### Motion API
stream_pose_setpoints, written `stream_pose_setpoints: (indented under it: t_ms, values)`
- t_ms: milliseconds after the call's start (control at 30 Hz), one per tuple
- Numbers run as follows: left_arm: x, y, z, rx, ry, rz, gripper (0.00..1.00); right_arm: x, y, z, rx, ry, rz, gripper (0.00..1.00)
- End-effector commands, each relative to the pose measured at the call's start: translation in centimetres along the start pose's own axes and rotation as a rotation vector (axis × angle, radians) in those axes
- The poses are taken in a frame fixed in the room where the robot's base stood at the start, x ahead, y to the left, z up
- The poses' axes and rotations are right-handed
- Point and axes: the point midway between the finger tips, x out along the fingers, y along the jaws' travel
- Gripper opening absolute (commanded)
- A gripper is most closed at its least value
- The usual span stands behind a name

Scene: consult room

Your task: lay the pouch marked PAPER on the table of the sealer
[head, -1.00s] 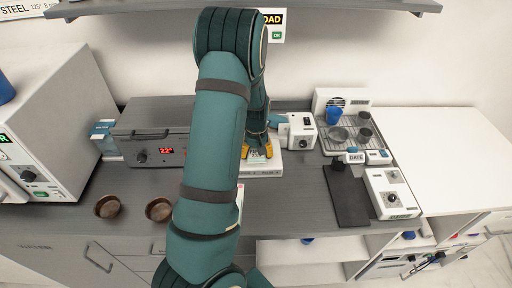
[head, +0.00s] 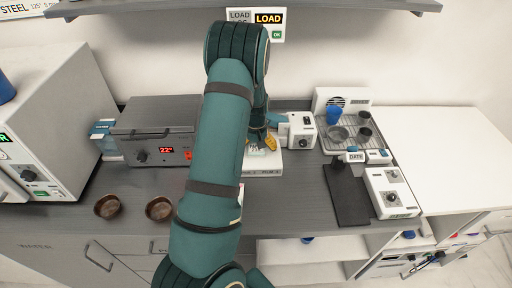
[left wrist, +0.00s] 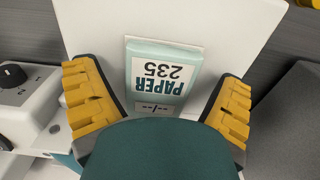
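The pouch marked PAPER 235 (left wrist: 162,72) is pale with a teal edge. It lies flat on a white plate (left wrist: 225,28) in the left wrist view. In the head view the pouch (head: 257,150) shows small and partly hidden by my left arm, on the white plate (head: 265,171). My left gripper (left wrist: 158,105) is open, its yellow fingers spread apart on either side of the pouch with gaps between. In the head view its yellow fingertip (head: 271,142) shows just above the plate. A white machine with a black knob (head: 303,131) adjoins the plate. My right gripper is not in view.
A grey heater with a red display (head: 150,146) stands left of the plate. Two brown bowls (head: 107,207) sit at the front left. A wire rack with cups (head: 350,120), a dark mat (head: 345,198) and a white dial box (head: 391,193) are to the right.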

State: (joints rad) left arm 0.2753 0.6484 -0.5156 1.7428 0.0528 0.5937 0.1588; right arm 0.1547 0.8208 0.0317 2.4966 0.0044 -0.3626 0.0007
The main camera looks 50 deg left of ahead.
Motion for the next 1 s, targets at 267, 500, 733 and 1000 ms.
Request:
stream_pose_setpoints:
  t_ms: [267,500,733,1000]
  values:
    - [-0.1,0.0,0.0,0.0,0.0,0.0,0.95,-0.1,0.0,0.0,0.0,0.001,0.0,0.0]
    - [-2.2,0.0,-0.1,0.0,0.003,0.002,0.95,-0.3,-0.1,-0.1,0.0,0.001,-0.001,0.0]
    - [-7.0,0.1,-0.1,0.001,0.004,0.002,0.95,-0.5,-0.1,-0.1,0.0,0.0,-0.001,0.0]
    - [-11.3,0.0,0.0,0.0,0.002,0.002,0.95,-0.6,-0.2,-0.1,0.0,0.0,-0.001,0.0]
